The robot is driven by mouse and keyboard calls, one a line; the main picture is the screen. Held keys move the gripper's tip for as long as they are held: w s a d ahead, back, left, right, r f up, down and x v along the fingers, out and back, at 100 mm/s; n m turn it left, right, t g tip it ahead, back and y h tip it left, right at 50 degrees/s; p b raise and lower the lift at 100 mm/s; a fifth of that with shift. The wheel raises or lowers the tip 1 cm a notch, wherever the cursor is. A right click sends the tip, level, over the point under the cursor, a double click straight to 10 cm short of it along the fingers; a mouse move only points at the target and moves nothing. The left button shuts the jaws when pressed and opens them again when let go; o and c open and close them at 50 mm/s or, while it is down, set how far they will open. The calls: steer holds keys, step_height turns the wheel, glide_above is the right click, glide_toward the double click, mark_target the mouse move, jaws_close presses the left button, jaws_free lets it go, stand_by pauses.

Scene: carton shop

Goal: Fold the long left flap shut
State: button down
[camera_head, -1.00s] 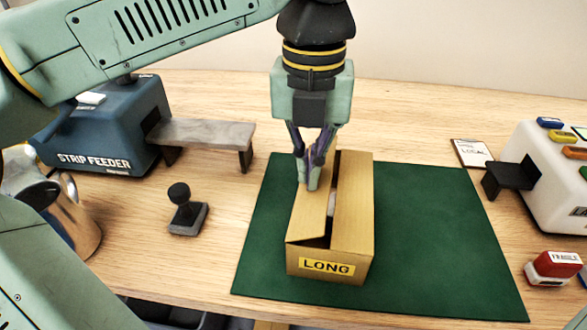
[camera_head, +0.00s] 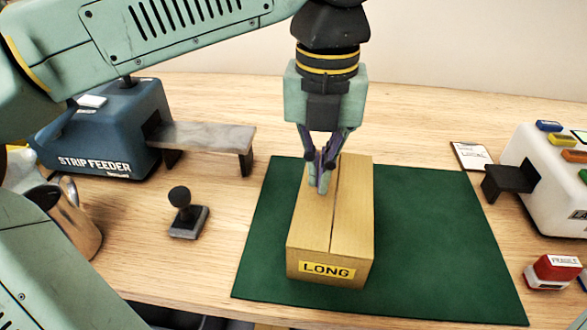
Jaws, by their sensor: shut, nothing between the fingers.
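The carton (camera_head: 351,262) stands on the green mat, with a yellow LONG label (camera_head: 327,270) on its near face. Its long left flap (camera_head: 309,222) lies flat across the left half of the top. The long right flap (camera_head: 353,205) lies flat on the right half, and only a thin dark seam shows between them. My gripper (camera_head: 322,188) is shut and empty, pointing down. Its fingertips are at the left flap near the seam, toward the far half, and appear to touch it. The fingers hide a small part of the flap and seam.
The green mat (camera_head: 440,235) has free room right of the carton. A strip feeder (camera_head: 100,130) with a grey shelf and a black hand stamp (camera_head: 186,213) stand to the left. A white machine (camera_head: 545,185), a card (camera_head: 470,156) and a red FRAGILE stamp (camera_head: 554,270) are to the right.

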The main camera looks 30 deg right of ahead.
step_height(320, 180, up, 6)
steer(key=p, duration=0.4)
stand_by(0.5)
